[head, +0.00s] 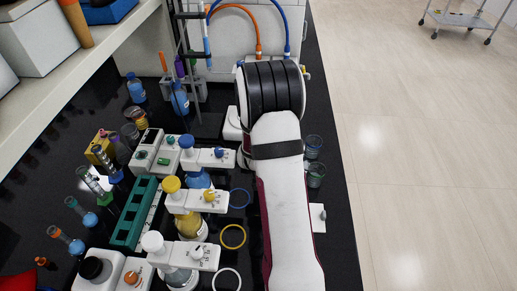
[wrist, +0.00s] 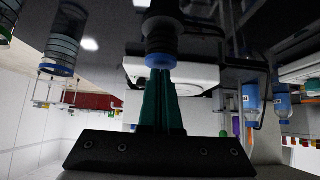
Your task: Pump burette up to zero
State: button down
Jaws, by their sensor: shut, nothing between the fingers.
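A slim upright tube with blue in it, which looks like the burette (head: 207,46), stands at the back in the head view, beside a dark stand (head: 182,38). My gripper is hidden behind my arm in the head view. In the wrist view my gripper (wrist: 160,76) shows green fingers that are shut and hold nothing. A dark cylindrical part with a blue ring (wrist: 160,61) is just beyond the fingertips; I cannot tell whether they touch. The burette's scale and liquid level are too small to read.
Two beakers (head: 315,170) stand right of my arm near the bench edge. Capped bottles with white dispensers (head: 200,200) and a green rack (head: 134,212) crowd the left. Blue bottles (wrist: 250,101) show at right in the wrist view. Orange and blue hoses (head: 257,30) run along the back.

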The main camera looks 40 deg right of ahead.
jog(key=shift+f, duration=1.15)
notch_tip(320, 180, up, 4)
jog(key=shift+r, duration=0.25)
jog(key=v, duration=0.9)
jog(key=shift+s+a+r, duration=0.2)
jog(key=shift+r, duration=0.1)
jog(key=shift+r, duration=0.1)
